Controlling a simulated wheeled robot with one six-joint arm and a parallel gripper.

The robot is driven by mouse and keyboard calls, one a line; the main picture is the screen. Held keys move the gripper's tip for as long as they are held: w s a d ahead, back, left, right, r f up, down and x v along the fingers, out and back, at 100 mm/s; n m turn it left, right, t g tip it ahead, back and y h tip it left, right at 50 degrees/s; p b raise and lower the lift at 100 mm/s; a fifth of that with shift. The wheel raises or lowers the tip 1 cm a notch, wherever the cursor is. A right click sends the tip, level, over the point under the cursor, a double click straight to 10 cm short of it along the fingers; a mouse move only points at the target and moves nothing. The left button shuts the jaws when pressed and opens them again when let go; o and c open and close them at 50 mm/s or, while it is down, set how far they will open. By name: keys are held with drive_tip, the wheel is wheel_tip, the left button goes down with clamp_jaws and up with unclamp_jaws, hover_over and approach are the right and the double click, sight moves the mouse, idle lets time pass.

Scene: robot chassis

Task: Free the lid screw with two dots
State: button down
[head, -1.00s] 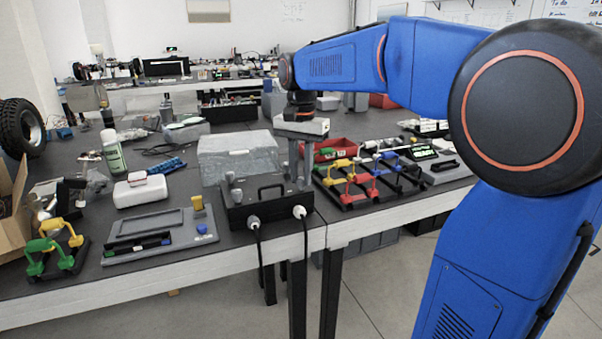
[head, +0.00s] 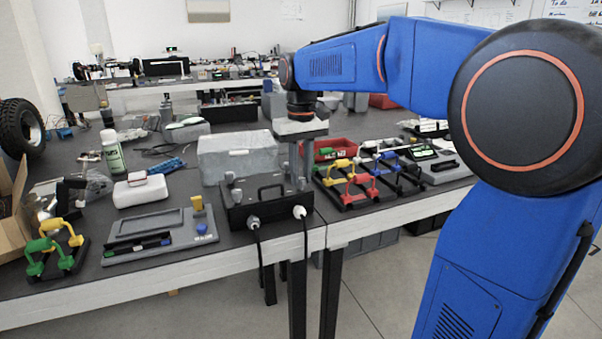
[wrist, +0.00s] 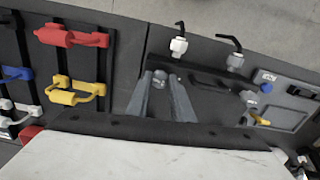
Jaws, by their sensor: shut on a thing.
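A black box (head: 262,212) with a black handle on its lid stands at the front edge of the bench. Grey lid screws show on it, one at the back left (head: 230,178) and one at the front left (head: 237,195). My gripper (head: 301,180) points down at the right end of the lid. In the wrist view its two grey fingers (wrist: 160,90) are shut around a grey screw knob (wrist: 160,76). Another grey screw (wrist: 249,98) shows at the lid's other end. No dots can be made out on any screw at this size.
Coloured handles on racks (head: 361,182) are to the right. A grey panel (head: 160,240) with a yellow knob lies to the left.

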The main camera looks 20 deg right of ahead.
sight(301, 178)
drive_tip(key=shift+n, duration=1.1)
drive_tip(key=c, duration=1.6)
unclamp_jaws()
drive_tip(key=shift+o, duration=0.2)
drive_tip(key=shift+r, duration=0.1)
wheel_tip(301, 178, up, 17)
